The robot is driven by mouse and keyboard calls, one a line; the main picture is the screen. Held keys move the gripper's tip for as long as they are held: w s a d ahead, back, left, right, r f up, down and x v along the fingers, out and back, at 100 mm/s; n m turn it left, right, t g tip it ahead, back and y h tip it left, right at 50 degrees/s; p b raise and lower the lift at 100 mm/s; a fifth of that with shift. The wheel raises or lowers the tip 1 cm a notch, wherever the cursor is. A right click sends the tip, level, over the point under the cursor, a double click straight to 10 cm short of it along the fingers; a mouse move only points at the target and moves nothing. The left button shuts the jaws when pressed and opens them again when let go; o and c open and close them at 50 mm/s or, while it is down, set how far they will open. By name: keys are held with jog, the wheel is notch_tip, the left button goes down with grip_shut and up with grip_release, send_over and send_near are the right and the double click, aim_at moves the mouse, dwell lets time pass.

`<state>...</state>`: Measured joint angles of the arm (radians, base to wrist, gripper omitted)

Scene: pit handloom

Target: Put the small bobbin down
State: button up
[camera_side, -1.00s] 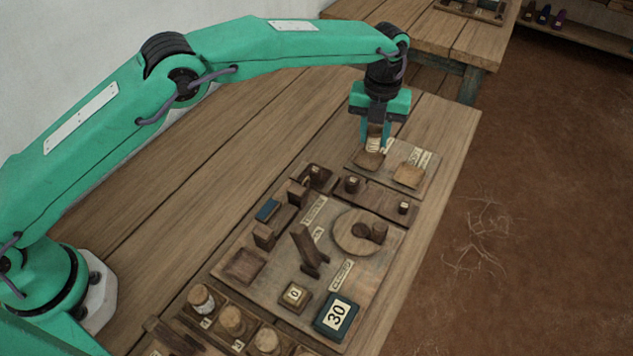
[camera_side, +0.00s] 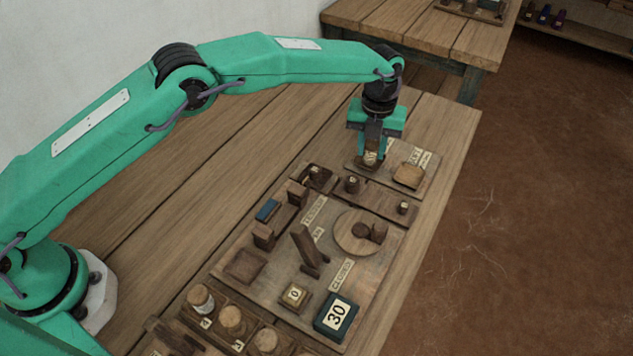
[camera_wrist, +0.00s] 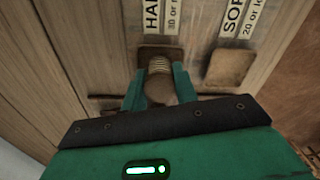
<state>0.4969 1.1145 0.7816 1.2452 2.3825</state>
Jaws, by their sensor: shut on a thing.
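The small bobbin (camera_wrist: 158,78), pale and wound above with a brown rounded end, is between the fingers of my gripper (camera_wrist: 159,92) in the wrist view. My gripper is shut on it. In the side view, my gripper (camera_side: 371,156) is low over the left square wooden pad on the far board, with the bobbin (camera_side: 370,158) at its fingertips. That pad (camera_wrist: 165,52) shows past the bobbin in the wrist view, beside a label starting "HA". Whether the bobbin touches the pad I cannot tell.
A crowded work board (camera_side: 285,300) lies nearer, with blocks, a round disc (camera_side: 345,235) and a "30" box (camera_side: 336,314). The tabletop left of the boards is clear.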

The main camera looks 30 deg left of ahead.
aim_at(373, 143)
jog(key=shift+f, duration=0.15)
jog(key=o, duration=1)
jog(key=shift+c, duration=0.2)
notch_tip(373, 143, up, 12)
dwell(0.5)
